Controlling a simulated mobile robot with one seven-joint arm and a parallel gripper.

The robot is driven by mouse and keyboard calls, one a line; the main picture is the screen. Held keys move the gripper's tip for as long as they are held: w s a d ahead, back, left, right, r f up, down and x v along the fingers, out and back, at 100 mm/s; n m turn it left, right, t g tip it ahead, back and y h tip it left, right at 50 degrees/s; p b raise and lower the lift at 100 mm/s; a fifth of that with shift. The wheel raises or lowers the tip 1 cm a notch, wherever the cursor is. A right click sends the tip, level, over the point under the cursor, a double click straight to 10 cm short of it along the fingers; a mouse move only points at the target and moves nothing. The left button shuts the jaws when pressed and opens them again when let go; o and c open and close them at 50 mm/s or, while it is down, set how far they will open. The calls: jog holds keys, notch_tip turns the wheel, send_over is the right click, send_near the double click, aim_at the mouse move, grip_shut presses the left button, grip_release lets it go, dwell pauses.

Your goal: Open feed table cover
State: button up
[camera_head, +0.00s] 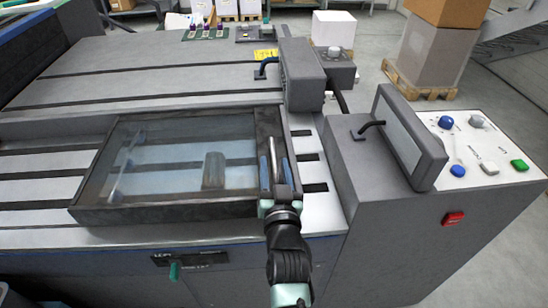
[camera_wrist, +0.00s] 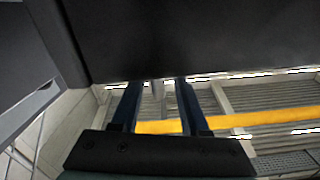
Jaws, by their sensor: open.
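The feed table cover (camera_head: 96,178) is a dark frame with a clear, bluish pane. It lies low over the slatted feed table, and a dark cylinder shows through the pane. My gripper (camera_head: 275,160) is at the cover's right edge, above the light metal strip. Whether it touches the frame cannot be told. In the wrist view my gripper (camera_wrist: 158,86) shows two blue fingers spread apart with no object seen held between them. Their tips reach the lower edge of a large dark surface (camera_wrist: 200,40), which hides what lies beyond.
A grey screen box (camera_head: 301,75) stands behind my gripper. A tilted monitor (camera_head: 408,140) and a control panel (camera_head: 480,135) with coloured buttons stand to the right.

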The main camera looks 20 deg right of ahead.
jog(key=shift+x, duration=1.2)
jog(key=shift+c, duration=0.2)
grip_shut()
dwell(0.5)
